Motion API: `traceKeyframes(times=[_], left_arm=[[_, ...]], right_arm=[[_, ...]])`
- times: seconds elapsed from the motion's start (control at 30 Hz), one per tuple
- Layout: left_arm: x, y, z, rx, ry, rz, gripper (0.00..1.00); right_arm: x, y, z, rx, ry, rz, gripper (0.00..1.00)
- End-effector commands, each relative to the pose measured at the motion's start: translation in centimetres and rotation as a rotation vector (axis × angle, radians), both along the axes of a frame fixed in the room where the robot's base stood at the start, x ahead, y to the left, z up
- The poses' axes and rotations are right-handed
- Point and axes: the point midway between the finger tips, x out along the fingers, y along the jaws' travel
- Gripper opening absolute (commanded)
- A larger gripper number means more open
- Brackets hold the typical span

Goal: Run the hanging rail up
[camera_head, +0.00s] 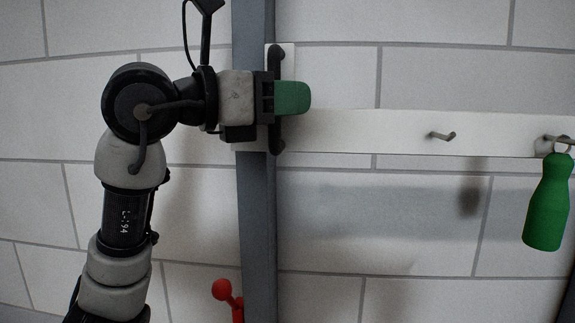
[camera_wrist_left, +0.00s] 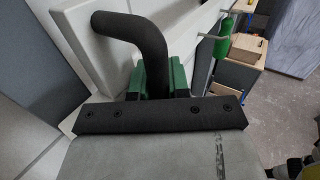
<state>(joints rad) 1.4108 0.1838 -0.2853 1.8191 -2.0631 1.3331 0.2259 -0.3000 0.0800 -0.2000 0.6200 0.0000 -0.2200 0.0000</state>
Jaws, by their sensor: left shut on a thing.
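The hanging rail (camera_head: 360,131) is a long white board running across the wall in the head view, with metal hooks. A green bottle-shaped piece (camera_head: 546,205) hangs from a hook at its right. At the rail's left end is a white plate with an upright black handle (camera_head: 277,142). My left gripper (camera_head: 294,97), with green fingers, is shut around the middle of this handle. The wrist view shows the bent black handle (camera_wrist_left: 132,28) close up, the fingers partly hidden behind the gripper's body, and the rail (camera_wrist_left: 178,32) running away.
A grey upright post (camera_head: 257,215) runs behind the rail's left end. A red knobbed thing (camera_head: 223,290) is low beside the post. The wall above and below the rail is bare pale block. The wrist view shows a wooden cabinet (camera_wrist_left: 236,77) beyond the rail.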

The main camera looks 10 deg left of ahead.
Motion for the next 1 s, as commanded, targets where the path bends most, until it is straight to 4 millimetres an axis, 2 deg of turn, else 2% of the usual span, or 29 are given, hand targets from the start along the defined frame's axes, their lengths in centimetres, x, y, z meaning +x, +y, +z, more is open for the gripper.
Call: traceKeyframes(times=[0.03,0.1,0.3,0.8,0.83,0.87,0.9,1.0], left_arm=[[0.0,0.1,1.5,-0.004,-0.005,0.003,0.0],[0.0,0.1,2.8,-0.004,-0.005,0.003,0.0],[0.0,0.1,5.4,-0.004,-0.004,0.002,0.0],[-0.1,0.3,6.5,-0.012,-0.008,0.003,0.0],[-0.1,0.3,6.6,-0.012,-0.008,0.003,0.2],[-0.1,0.3,6.6,-0.012,-0.009,0.004,0.24],[-0.1,0.3,6.5,-0.01,-0.008,0.004,0.27],[-0.1,0.2,6.4,-0.008,-0.006,0.002,0.27]], right_arm=[[0.0,0.0,0.0,0.0,0.0,0.0,0.43],[0.0,0.0,0.0,0.0,0.0,0.0,0.43],[0.0,0.0,0.0,0.0,0.0,0.0,0.43],[0.0,0.0,0.1,0.0,0.0,0.0,0.43],[0.0,0.0,0.1,0.0,0.0,0.0,0.43],[0.0,0.0,0.1,0.0,0.0,0.0,0.43],[0.0,0.0,0.1,0.0,0.0,0.0,0.43],[0.0,0.0,0.1,0.0,0.0,0.0,0.43]])
